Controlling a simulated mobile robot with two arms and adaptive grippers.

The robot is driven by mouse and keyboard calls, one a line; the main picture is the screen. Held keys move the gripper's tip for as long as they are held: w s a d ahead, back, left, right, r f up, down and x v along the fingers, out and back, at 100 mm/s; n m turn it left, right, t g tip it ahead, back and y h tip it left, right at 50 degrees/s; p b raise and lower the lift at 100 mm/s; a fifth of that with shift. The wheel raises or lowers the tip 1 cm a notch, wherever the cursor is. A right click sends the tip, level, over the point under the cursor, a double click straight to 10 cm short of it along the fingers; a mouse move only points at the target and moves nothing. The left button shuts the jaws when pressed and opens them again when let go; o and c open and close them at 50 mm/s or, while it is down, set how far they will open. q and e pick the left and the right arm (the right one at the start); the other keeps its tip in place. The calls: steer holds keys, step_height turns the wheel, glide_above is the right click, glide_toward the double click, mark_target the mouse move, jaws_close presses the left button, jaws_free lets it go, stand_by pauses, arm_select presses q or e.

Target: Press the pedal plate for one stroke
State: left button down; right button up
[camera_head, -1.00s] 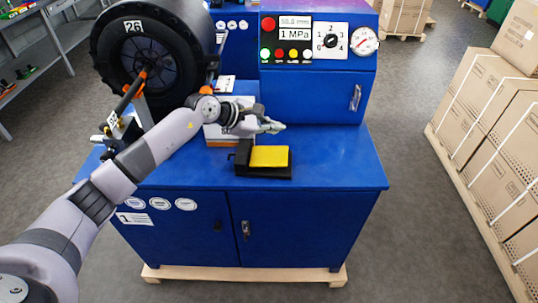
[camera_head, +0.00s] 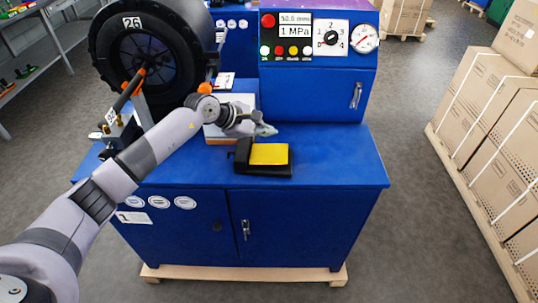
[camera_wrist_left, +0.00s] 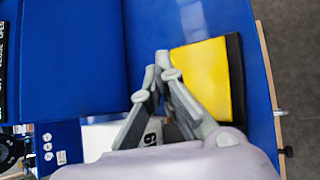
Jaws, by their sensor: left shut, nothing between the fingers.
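The yellow pedal plate (camera_head: 269,154) sits on a black base (camera_head: 263,171) on the blue bench top. In the left wrist view the plate (camera_wrist_left: 207,76) lies just right of the fingertips. My left gripper (camera_head: 268,131) is shut and empty. It is just behind the plate and to its upper left in the head view, seemingly above the bench; I cannot make out contact with the plate. Its fingers also show in the left wrist view (camera_wrist_left: 163,67). My right gripper is not in view.
The blue cabinet (camera_head: 312,92) behind the pedal carries a display, coloured buttons, a dial and a gauge. A large black reel (camera_head: 150,60) marked 26 stands at the left. Stacked cartons (camera_head: 490,120) are at the right. The bench top right of the pedal is clear.

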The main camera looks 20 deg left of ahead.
arm_select(q)
steer(key=b, duration=0.2)
glide_above(275, 152)
steer(key=s+a, duration=0.2)
steer(key=f, duration=0.4)
steer(key=shift+w+f, duration=0.25)
steer(key=shift+w+d+f+b, duration=0.1)
steer(key=shift+d+f+b, duration=0.05)
steer(key=shift+f+b, duration=0.45)
steer(key=shift+f+b, duration=0.4)
steer(key=shift+b, duration=0.2)
steer(key=shift+d+f+b, duration=0.1)
steer(key=shift+f+b, duration=0.75)
steer(key=shift+f, duration=0.1)
stand_by(0.7)
steer(key=shift+r, duration=0.1)
steer(key=shift+r+p, duration=0.6)
steer(key=shift+r, duration=0.6)
steer(key=shift+r, duration=0.15)
